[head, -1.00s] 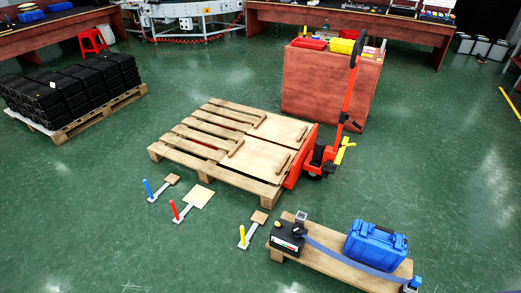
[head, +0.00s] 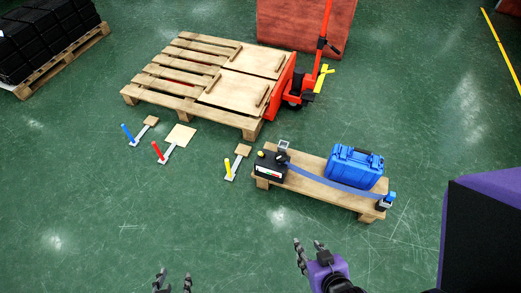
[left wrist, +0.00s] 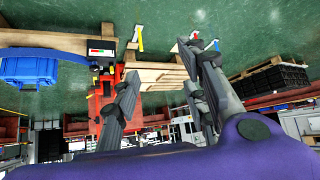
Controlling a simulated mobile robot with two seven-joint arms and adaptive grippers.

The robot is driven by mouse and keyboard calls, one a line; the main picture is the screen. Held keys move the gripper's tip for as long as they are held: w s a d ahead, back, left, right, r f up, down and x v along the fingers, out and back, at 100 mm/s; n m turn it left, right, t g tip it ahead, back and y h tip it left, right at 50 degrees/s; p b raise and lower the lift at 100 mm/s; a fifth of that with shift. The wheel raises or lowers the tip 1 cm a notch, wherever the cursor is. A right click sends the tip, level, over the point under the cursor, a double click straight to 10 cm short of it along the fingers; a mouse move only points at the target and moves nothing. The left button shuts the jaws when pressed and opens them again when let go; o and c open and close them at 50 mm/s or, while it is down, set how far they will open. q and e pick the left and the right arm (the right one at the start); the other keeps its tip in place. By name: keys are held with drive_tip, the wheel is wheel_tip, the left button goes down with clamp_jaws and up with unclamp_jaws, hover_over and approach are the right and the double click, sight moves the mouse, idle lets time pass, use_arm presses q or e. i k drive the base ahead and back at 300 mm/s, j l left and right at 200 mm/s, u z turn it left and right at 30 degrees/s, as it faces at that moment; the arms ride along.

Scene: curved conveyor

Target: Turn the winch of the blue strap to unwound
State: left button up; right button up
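The blue strap (head: 325,180) runs along a low wooden pallet from a black box (head: 270,167) with a metal-and-black fitting (head: 283,152) at its left end to a blue-topped fitting (head: 386,200) at its right end. I cannot tell for certain which fitting is the strap's winch. A blue case (head: 355,167) stands behind the strap. My left gripper (head: 172,279) is at the bottom edge, open and empty; the left wrist view shows its fingers (left wrist: 163,85) spread wide. My right gripper (head: 309,246) is in front of the pallet, apart from it, with its fingers apart and empty.
The green floor before the strap is clear.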

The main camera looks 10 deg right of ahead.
sight(281, 157)
drive_tip(key=i+l, duration=0.1)
drive_tip(key=l, duration=0.3)
drive_tip(key=i+l, duration=0.15)
drive_tip(key=l, duration=0.3)
drive_tip(key=i+l, duration=0.1)
drive_tip(key=l, duration=0.3)
drive_tip(key=i+l+u, duration=0.1)
drive_tip(key=l, duration=0.3)
drive_tip(key=i+l, duration=0.15)
drive_tip(key=l, duration=0.3)
drive_tip(key=i+l, duration=0.1)
drive_tip(key=l, duration=0.3)
